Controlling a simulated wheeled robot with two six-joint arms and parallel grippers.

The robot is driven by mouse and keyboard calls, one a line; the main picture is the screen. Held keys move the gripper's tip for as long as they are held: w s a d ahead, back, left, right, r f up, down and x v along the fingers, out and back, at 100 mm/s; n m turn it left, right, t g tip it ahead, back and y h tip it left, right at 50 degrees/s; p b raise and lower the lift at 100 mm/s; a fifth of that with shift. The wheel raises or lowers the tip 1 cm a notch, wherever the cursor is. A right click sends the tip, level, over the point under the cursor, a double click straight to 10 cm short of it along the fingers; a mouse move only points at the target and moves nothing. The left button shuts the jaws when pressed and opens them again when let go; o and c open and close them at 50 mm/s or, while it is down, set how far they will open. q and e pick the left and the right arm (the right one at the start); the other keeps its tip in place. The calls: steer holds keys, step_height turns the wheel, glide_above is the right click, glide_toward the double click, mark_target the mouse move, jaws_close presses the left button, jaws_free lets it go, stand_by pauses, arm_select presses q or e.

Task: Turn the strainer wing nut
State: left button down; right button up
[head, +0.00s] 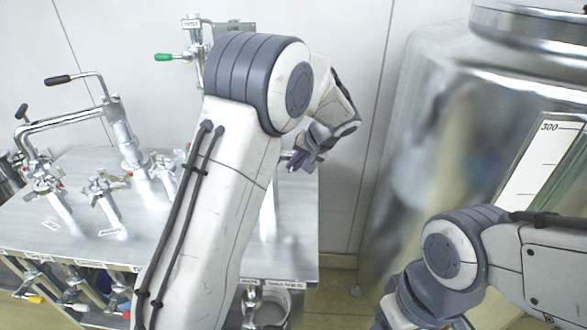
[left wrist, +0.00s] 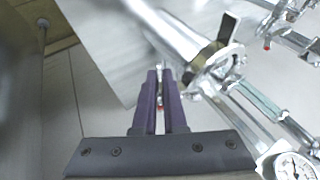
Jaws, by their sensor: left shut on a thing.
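The strainer (left wrist: 180,35) is a shiny metal tube coming in from the top of the left wrist view, with a collar at its lower end. The wing nut (left wrist: 228,27) is on this collar, and one flat wing stands out to the upper right. My left gripper (left wrist: 160,74) has its purple fingers close together at the collar's left side, shut on the wing nut's near wing, which the fingers mostly hide. In the head view the left gripper (head: 308,155) is beyond my forearm, which hides most of the strainer. My right gripper is out of view.
A metal bench (head: 100,245) carries several valves and clamps, including a bent pipe (head: 75,122) with a black handle. A green-handled valve (head: 165,57) is on the wall side. A large steel tank (head: 420,140) stands at right. A pressure gauge (left wrist: 292,168) is at lower right.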

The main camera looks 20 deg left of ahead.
arm_select(q)
steer(key=y+b, duration=0.2)
steer(key=shift+d+f+m+y+b, duration=0.1)
steer(key=shift+f+m+y+b, duration=0.2)
steer(key=y+b, duration=0.2)
steer(key=shift+m+g+y, duration=0.3)
steer(key=shift+g, duration=0.1)
steer(key=m+y+b, duration=0.1)
steer(key=y+b, duration=0.1)
steer(key=y, duration=0.1)
steer(key=shift+y, duration=0.4)
steer(key=shift+m+y+b, duration=0.4)
steer(key=shift+y+b, duration=0.35)
steer(key=shift+y, duration=0.35)
steer(key=shift+r, duration=0.1)
steer(key=c, duration=1)
jaws_free()
steer(key=shift+d, duration=0.1)
